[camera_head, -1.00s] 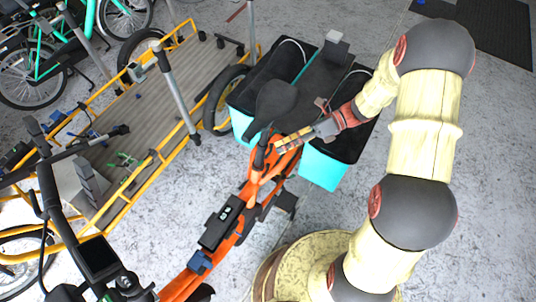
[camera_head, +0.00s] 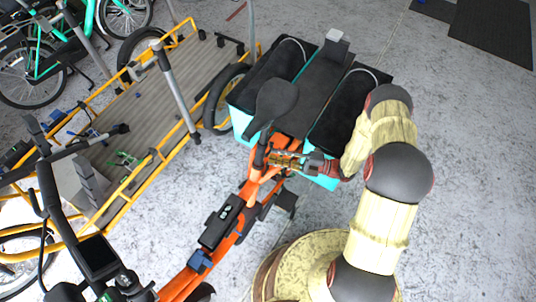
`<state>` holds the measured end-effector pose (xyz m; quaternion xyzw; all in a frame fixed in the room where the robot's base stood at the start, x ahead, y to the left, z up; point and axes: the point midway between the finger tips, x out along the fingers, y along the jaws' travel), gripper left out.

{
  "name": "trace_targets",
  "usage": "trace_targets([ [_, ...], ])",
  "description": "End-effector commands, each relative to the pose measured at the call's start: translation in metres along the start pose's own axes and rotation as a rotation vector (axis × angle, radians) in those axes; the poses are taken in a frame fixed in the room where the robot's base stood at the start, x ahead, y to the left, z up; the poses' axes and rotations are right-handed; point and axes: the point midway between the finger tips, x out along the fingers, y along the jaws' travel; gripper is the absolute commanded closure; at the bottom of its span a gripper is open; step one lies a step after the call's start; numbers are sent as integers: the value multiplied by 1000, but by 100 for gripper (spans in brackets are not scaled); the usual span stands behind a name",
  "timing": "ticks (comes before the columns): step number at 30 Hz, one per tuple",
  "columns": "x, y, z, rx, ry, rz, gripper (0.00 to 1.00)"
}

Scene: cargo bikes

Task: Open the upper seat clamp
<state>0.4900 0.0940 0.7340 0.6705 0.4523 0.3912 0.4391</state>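The orange cargo bike (camera_head: 233,243) stands in the middle, with its black saddle (camera_head: 272,102) on a dark seat post (camera_head: 260,152). The seat clamp area is where the post enters the orange frame; the upper clamp itself is too small to make out. My gripper (camera_head: 276,160) reaches in from the right, its fingers pointing left, right beside the seat post just below the saddle. Its fingertips overlap the post in the picture; I cannot tell whether they touch it or the clamp, or how far apart they are.
Black and teal pannier boxes (camera_head: 342,118) flank the rear rack behind the saddle, close to my arm. A yellow-railed cart (camera_head: 140,110) stands on the left. A handlebar (camera_head: 98,255) is at lower left.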

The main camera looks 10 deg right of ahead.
Motion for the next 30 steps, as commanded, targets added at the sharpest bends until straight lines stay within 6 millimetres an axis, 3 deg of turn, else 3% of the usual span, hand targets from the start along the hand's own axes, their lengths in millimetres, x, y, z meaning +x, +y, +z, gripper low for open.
trace_targets([
  [7,31,-1,-1,0,2,-1,74],
  [18,37,0,-1,-1,0,-1,74],
  [30,37,0,0,-1,1,-1,96],
])
